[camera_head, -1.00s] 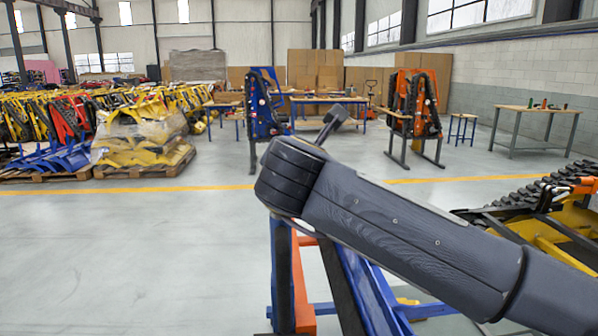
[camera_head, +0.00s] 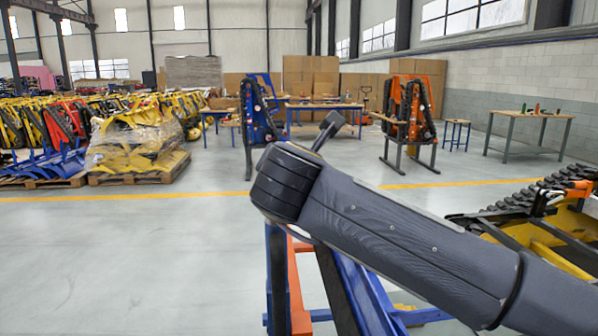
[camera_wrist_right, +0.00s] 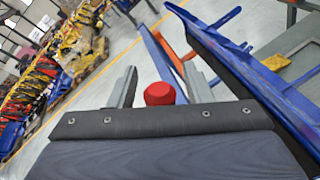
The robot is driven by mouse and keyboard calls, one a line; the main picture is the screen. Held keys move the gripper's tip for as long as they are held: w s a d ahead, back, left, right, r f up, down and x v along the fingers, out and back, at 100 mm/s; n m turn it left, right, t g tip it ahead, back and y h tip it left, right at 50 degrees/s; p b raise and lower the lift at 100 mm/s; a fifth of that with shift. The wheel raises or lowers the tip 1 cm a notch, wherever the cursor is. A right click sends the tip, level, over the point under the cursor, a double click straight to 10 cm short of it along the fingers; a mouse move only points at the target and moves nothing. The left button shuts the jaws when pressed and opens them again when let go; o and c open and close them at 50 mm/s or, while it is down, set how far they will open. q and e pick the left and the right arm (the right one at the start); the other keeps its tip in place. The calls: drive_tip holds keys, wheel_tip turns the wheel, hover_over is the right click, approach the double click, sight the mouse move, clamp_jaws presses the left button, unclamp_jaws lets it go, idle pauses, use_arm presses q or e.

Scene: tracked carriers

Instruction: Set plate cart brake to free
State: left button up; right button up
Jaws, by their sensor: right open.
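A blue and orange metal frame (camera_head: 358,285), which may be the plate cart, stands low in front of me in the head view, partly hidden behind my right arm. Blue and orange bars (camera_wrist_right: 258,82) also show in the right wrist view. A red rounded knob (camera_wrist_right: 160,93) shows between the two grey fingers of my right gripper (camera_wrist_right: 160,88). The fingers are apart. I cannot tell whether the knob touches them or what it is fixed to. My left gripper is not in view.
A yellow machine with a black track (camera_head: 545,220) stands at the right. Wrapped yellow parts (camera_head: 135,145) lie on a pallet at the left. Blue (camera_head: 258,115) and orange (camera_head: 410,110) upright units stand farther back. The floor at the left front is clear.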

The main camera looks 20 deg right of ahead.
drive_tip(key=v, duration=0.7)
drive_tip(key=shift+s, duration=0.35)
drive_tip(key=shift+a, duration=0.1)
wheel_tip(320, 180, up, 7)
drive_tip(key=d+n+t+y+p, duration=0.25)
drive_tip(key=n+t, duration=0.45)
drive_tip(key=n, duration=0.6)
drive_tip(key=s+f+n+g+y+p, duration=0.2)
drive_tip(key=s+f+n+g, duration=0.3)
drive_tip(key=f+n, duration=0.5)
drive_tip(key=s+f+n+g+y+p, duration=0.2)
drive_tip(key=s+f+n+g, duration=0.3)
drive_tip(key=s+f+n, duration=0.4)
drive_tip(key=s+f+n+g+y+p, duration=0.3)
drive_tip(key=s+f+n+g, duration=0.2)
drive_tip(key=f+n, duration=0.8)
drive_tip(key=shift+s+a+f+y, duration=0.35)
drive_tip(key=shift+s+f, duration=0.3)
drive_tip(key=shift+s, duration=0.3)
